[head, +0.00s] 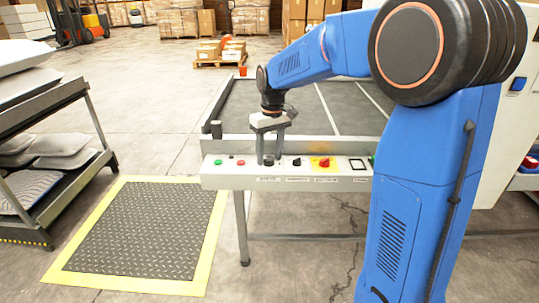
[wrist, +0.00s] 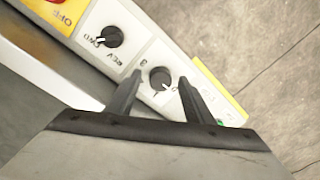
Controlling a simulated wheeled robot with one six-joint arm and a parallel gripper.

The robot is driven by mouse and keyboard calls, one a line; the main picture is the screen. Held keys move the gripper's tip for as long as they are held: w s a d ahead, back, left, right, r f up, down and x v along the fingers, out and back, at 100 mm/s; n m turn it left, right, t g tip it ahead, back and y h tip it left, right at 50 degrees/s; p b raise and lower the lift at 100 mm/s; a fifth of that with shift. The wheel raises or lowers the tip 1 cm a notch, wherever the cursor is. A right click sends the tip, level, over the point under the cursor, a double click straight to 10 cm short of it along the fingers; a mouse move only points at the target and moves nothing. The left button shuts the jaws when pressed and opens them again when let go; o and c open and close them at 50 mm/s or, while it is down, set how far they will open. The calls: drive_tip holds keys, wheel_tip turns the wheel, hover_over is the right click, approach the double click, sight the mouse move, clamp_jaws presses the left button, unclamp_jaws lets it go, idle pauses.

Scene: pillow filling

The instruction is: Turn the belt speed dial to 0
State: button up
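The control panel (head: 215,174) is a long white strip along the front of the grey conveyor table. The belt speed dial (wrist: 160,78) is a round black knob with a light pointer mark, and small markings around it are hard to read. My gripper (head: 269,161) points down over the panel. In the wrist view the gripper (wrist: 160,77) is open, with one finger on each side of the dial. I cannot tell whether the fingers touch it. In the head view the fingers hide most of the dial.
A black FWD/REV knob (wrist: 110,37) sits beside the dial. A red knob on yellow (head: 323,162) lies further right on the panel. Red (head: 241,162) and green (head: 218,161) buttons are at the left. A rack with pillows (head: 60,145) stands left of a yellow-edged mat (head: 215,235).

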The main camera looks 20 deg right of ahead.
wheel_tip(320, 180, up, 17)
drive_tip(key=d, duration=0.1)
drive_tip(key=shift+r, duration=0.2)
idle(0.6)
drive_tip(key=shift+w, duration=0.1)
